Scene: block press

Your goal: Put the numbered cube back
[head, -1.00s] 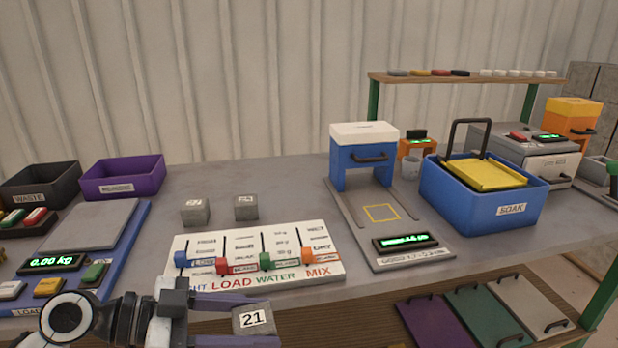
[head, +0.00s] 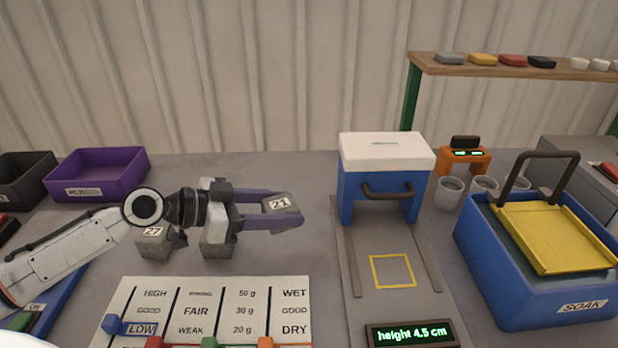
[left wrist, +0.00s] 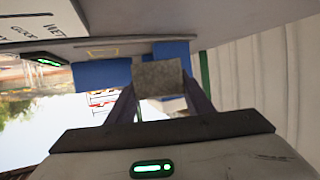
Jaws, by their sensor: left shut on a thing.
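My left gripper (head: 268,208) is shut on the grey cube marked 21 (head: 279,204) and holds it above the table, left of the blue press. In the left wrist view the cube (left wrist: 158,77) sits between the two fingers. A grey cube marked 27 (head: 155,241) stands on the table behind the slider board, partly behind my left wrist. Another grey cube (head: 218,245) stands to its right, its top hidden by the gripper. My right gripper is not in view.
The blue press with a white top (head: 387,170) stands right of the held cube, above a plate with a yellow square (head: 392,271). A display (head: 410,334) reads height 4.5 cm. The white slider board (head: 215,300) lies in front. A purple bin (head: 97,176) and blue soak tub (head: 530,290) stand at the sides.

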